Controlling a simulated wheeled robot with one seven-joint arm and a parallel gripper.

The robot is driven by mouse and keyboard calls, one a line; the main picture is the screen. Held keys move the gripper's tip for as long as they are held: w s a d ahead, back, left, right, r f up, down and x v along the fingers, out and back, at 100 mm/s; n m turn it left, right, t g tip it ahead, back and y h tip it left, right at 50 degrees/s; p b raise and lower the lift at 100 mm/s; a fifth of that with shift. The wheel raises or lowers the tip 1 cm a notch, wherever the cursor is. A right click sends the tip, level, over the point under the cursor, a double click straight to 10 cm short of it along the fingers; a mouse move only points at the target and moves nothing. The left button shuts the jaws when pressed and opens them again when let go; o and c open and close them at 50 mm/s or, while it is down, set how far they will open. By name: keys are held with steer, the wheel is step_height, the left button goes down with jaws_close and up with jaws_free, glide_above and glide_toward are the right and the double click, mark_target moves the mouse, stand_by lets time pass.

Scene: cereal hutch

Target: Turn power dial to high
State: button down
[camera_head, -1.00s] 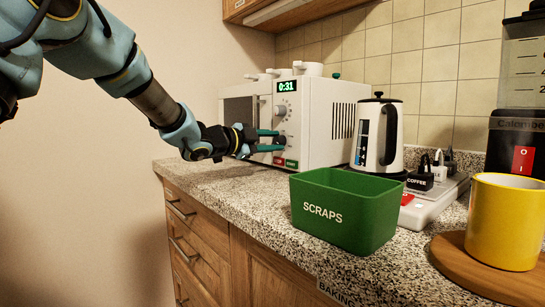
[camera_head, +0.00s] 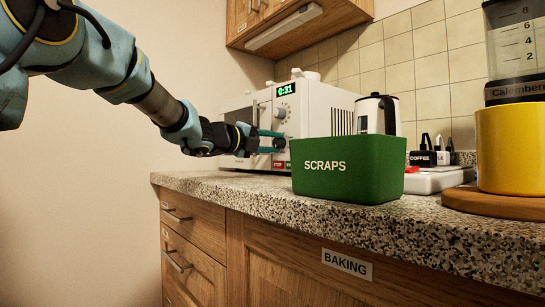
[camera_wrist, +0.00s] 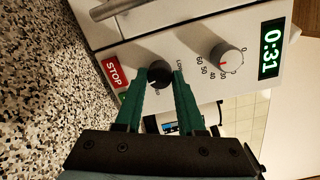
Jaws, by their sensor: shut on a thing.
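The white microwave (camera_head: 318,105) stands at the back of the counter, its display (camera_head: 288,89) reading 0:31. The black power dial (camera_wrist: 159,71) is low on its control panel, between the red STOP button (camera_wrist: 115,69) and the timer dial (camera_wrist: 227,59). My gripper (camera_head: 279,142) reaches the panel from the left. In the wrist view my gripper (camera_wrist: 160,80) has its green fingers on either side of the black dial, shut on it. Part of a LOW label shows beside the dial; the fingers hide other markings, and the dial's pointer cannot be made out.
A green SCRAPS bin (camera_head: 350,170) stands on the speckled counter (camera_head: 225,183) in front of the microwave. A kettle (camera_head: 378,114), a yellow mug (camera_head: 510,150) on a wooden board and a blender are to the right. A wall cabinet (camera_head: 300,25) hangs above.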

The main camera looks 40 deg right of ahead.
steer(key=shift+f+m+b, duration=0.15)
steer(key=shift+m+b, duration=0.95)
steer(key=c, duration=0.5)
jaws_free()
steer(key=a, duration=1)
steer(key=shift+s+a, duration=0.15)
steer(key=shift+a, duration=0.25)
